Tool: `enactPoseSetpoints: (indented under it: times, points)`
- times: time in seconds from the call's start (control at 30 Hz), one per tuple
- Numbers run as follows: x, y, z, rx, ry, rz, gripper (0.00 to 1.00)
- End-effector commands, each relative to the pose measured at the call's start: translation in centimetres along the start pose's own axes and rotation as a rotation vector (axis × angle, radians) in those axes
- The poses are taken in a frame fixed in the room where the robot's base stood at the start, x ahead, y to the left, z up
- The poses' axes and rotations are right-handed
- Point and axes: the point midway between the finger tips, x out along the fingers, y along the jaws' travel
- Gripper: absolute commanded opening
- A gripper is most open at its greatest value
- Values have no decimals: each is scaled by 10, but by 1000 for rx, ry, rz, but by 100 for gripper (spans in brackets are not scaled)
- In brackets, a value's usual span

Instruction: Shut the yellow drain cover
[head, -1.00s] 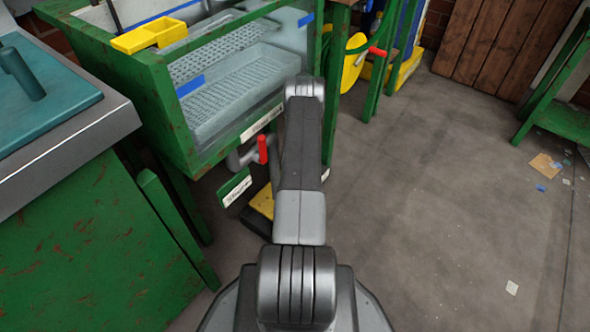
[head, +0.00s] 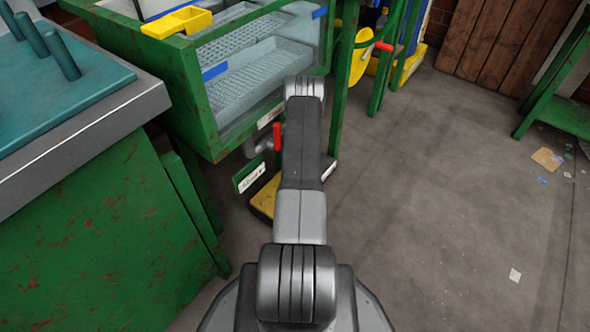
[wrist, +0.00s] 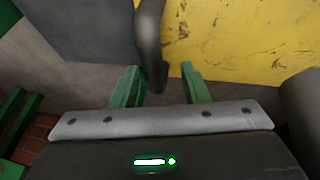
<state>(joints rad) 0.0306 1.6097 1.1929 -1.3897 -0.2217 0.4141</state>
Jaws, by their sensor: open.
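A scuffed yellow panel (wrist: 245,40), which looks like the drain cover, fills the upper right of the wrist view. In the head view a yellow piece (head: 264,198) shows low under the tank, partly hidden by my arm; I cannot tell how far open it stands. A dark rounded bar (wrist: 150,40) runs along the panel's left edge, and its lower end lies between the fingers. My gripper (wrist: 160,68) is open, with its green fingers apart on either side of that bar end. I cannot tell whether they touch it. My arm hides the gripper in the head view.
A green-framed tank (head: 185,95) with perforated trays stands ahead, a red-handled valve (head: 277,136) below it. A green bench (head: 95,225) with a teal pegged top (head: 60,85) is close on the left. The grey floor (head: 430,200) at right is mostly clear.

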Motion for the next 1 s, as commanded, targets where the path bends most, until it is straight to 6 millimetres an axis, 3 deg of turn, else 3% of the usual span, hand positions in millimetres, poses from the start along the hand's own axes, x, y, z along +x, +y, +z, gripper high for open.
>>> enactPoseSetpoints:
  times: [0.17,0.6,1.0]
  points:
    - [-8,3,-3,0,1,2,41]
    - [-79,16,-33,0,0,0,41]
    - [-91,18,-38,-1,0,-1,41]
